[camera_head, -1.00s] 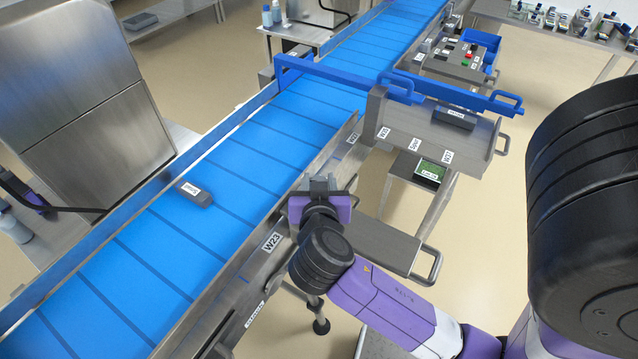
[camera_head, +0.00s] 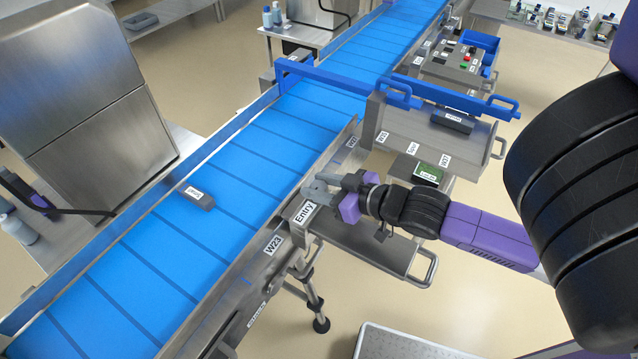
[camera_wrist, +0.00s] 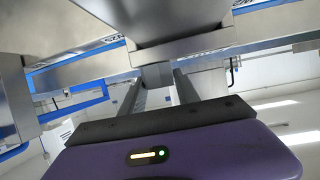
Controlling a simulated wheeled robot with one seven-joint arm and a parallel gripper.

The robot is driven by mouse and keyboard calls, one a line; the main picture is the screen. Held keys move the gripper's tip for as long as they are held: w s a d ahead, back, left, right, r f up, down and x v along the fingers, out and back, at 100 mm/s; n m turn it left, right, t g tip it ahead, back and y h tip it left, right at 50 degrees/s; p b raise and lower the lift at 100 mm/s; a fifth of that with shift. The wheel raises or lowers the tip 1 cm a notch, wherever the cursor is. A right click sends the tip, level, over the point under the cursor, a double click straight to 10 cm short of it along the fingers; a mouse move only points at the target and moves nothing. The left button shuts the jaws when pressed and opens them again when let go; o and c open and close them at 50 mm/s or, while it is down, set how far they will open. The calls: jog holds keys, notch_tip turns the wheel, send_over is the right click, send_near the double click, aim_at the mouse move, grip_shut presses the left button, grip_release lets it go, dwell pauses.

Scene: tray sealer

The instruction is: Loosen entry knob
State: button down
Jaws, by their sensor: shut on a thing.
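The "Entry" label (camera_head: 305,213) is on a metal block at the near side rail of the blue conveyor (camera_head: 235,185). My gripper (camera_head: 322,188) reaches in from the right, its fingers pointing left at the rail just above this label. In the wrist view its two fingers (camera_wrist: 158,88) stand on either side of a grey metal piece (camera_wrist: 156,74) and are shut on it. This piece sits under a larger metal block (camera_wrist: 150,22) and appears to be the entry knob. Its full shape is hidden by the fingers.
A dark grey block with a white label (camera_head: 199,198) lies on the belt. Blue guide bars (camera_head: 340,81) cross the conveyor behind my gripper. A metal shelf with a handle (camera_head: 375,245) is below my arm.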

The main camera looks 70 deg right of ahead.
aim_at(322, 186)
jog(key=shift+n+y, duration=2)
jog(key=shift+y, duration=0.4)
jog(key=shift+f, duration=0.1)
jog(key=c, duration=0.9)
grip_release()
jog(key=b+v, duration=0.1)
jog(key=v, duration=0.4)
jog(key=shift+s+d, duration=0.1)
jog(key=shift+s, duration=0.3)
jog(key=shift+p+v, duration=0.5)
jog(key=shift+v, duration=0.55)
